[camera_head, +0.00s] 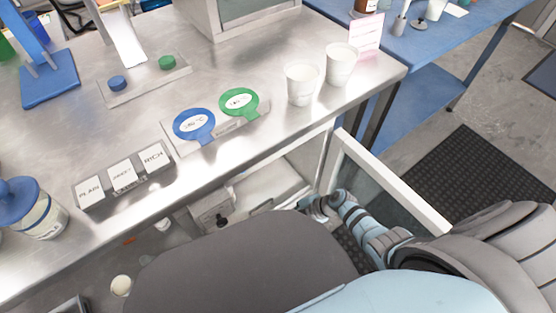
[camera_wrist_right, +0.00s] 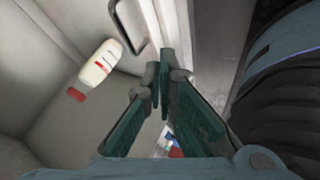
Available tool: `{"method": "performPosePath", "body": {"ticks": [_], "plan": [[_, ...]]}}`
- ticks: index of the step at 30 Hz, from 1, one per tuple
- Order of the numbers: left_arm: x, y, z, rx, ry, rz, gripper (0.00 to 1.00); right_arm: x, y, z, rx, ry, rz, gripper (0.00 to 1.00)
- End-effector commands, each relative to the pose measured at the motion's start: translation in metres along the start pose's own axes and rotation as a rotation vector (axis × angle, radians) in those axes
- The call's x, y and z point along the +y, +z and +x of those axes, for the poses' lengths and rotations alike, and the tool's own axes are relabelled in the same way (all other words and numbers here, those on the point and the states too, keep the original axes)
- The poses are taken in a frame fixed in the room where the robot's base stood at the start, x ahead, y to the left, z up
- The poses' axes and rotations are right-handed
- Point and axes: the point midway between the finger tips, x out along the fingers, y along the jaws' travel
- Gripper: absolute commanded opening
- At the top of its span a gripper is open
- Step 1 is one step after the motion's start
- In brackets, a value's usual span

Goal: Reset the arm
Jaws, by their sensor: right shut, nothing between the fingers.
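My right gripper (camera_head: 312,206) is low beside the open white-framed door (camera_head: 395,185) under the front edge of the metal table, partly in shadow. In the right wrist view my right gripper (camera_wrist_right: 160,85) is shut and empty, its green-padded fingers meeting near a pale door edge. Past the fingers, a white bottle with red markings (camera_wrist_right: 100,62) lies inside a pale compartment (camera_wrist_right: 60,130). A dark handle (camera_wrist_right: 133,40) shows on the door. My left gripper is in neither view.
The metal table (camera_head: 240,170) holds two white cups (camera_head: 302,84), blue and green round tags, labelled blocks (camera_head: 123,175) and a blue-lidded jar (camera_head: 38,210). A blue table (camera_head: 425,45) stands behind at right. Open floor with a dark mat (camera_head: 480,175) lies right.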

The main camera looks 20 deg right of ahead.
Motion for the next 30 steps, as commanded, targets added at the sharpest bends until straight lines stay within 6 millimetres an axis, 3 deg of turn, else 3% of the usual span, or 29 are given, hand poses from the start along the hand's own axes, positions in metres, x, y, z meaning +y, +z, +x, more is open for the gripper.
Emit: {"method": "performPosePath", "body": {"ticks": [10,14,16,17,19,22,24,26,30], "plan": [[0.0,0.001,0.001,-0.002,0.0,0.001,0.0,0.004,0.005,0.0,-0.017,0.02,-0.042,0.0],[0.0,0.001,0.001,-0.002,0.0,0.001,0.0,0.057,0.018,-0.008,-0.072,0.288,0.023,0.0],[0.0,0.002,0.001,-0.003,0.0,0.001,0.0,0.068,0.045,-0.02,-0.158,0.458,0.203,0.0],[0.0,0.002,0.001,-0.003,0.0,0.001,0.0,0.057,0.063,-0.025,-0.214,0.509,0.314,0.0],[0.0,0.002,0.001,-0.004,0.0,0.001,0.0,-0.003,0.105,-0.035,-0.376,0.544,0.618,0.0],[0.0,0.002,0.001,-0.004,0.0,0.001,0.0,-0.101,0.129,-0.041,-0.539,0.475,0.946,0.0],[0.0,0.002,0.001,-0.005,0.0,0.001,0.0,-0.164,0.129,-0.044,-0.615,0.405,1.123,0.0],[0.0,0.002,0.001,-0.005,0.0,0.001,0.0,-0.214,0.122,-0.048,-0.667,0.345,1.257,0.0],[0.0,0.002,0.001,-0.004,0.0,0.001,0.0,-0.319,0.095,-0.067,-0.756,0.227,1.445,0.0]]}}
